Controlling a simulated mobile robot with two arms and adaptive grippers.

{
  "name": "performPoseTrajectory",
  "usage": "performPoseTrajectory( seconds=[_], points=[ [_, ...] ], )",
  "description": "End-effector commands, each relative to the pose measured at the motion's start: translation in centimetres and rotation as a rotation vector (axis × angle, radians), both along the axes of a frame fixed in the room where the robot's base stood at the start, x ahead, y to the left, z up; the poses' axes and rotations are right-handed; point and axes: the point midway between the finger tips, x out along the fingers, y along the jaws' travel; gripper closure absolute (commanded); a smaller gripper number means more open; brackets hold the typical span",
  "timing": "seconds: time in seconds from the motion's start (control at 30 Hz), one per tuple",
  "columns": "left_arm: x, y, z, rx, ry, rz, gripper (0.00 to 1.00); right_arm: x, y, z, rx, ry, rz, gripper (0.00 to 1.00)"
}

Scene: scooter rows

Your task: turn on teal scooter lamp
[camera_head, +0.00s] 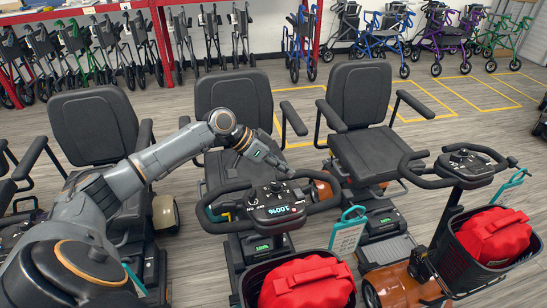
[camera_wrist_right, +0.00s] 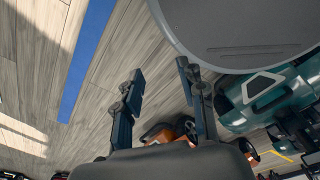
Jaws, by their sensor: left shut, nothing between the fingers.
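My left gripper (camera_head: 284,168) is shut and empty, just above and behind the console (camera_head: 278,201) of the middle scooter in the head view. A teal scooter body (camera_wrist_right: 275,95) shows at the right of the right wrist view. My right gripper (camera_wrist_right: 162,105) has its two fingers spread apart with nothing between them. It does not show in the head view.
Red bags (camera_head: 306,282) sit in the front baskets. A scooter with an orange-brown body (camera_head: 398,285) stands at the right. Black seats (camera_head: 358,95) line up behind the handlebars. Walkers (camera_head: 381,32) stand along the back wall. Open floor (camera_head: 455,105) lies behind the right scooter.

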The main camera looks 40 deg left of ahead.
Motion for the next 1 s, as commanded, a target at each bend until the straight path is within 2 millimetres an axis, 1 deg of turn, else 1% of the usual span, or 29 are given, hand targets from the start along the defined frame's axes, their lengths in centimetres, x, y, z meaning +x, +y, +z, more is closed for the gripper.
performPoseTrajectory(
  seconds=[0.03,0.13,0.2,0.3,0.4,0.57,0.83,0.93,1.0],
  points=[
    [0.5,-0.8,-0.4,-0.003,0.001,-0.001,1.00,-0.1,-0.1,0.7,-0.001,0.003,0.000,0.60],
    [1.4,-2.0,-1.8,-0.003,0.001,-0.001,1.00,-0.7,-0.1,1.1,-0.003,0.013,0.000,0.60],
    [1.0,-2.1,-3.1,0.000,0.005,0.000,1.00,-1.4,-0.2,1.6,-0.004,0.023,0.000,0.60],
    [0.8,-2.4,-4.4,0.000,0.003,0.000,1.00,-2.3,-0.3,1.9,-0.006,0.036,0.001,0.60],
    [0.7,-2.5,-5.3,0.000,0.002,0.001,1.00,-2.8,-0.4,2.1,-0.008,0.043,0.000,0.60],
    [0.6,-2.6,-5.9,0.001,0.000,0.000,1.00,-2.8,-0.4,2.2,-0.008,0.043,0.000,0.60],
    [0.5,-2.6,-5.9,0.000,0.000,0.000,1.00,-2.0,-0.4,2.1,-0.006,0.031,0.001,0.60],
    [0.3,-3.0,-6.9,-0.001,0.001,-0.001,1.00,-1.8,-0.4,1.3,-0.006,0.028,0.000,0.60],
    [0.3,-3.0,-6.5,0.003,-0.002,-0.001,1.00,-1.8,-0.4,1.6,-0.006,0.028,0.000,0.60]
  ],
)
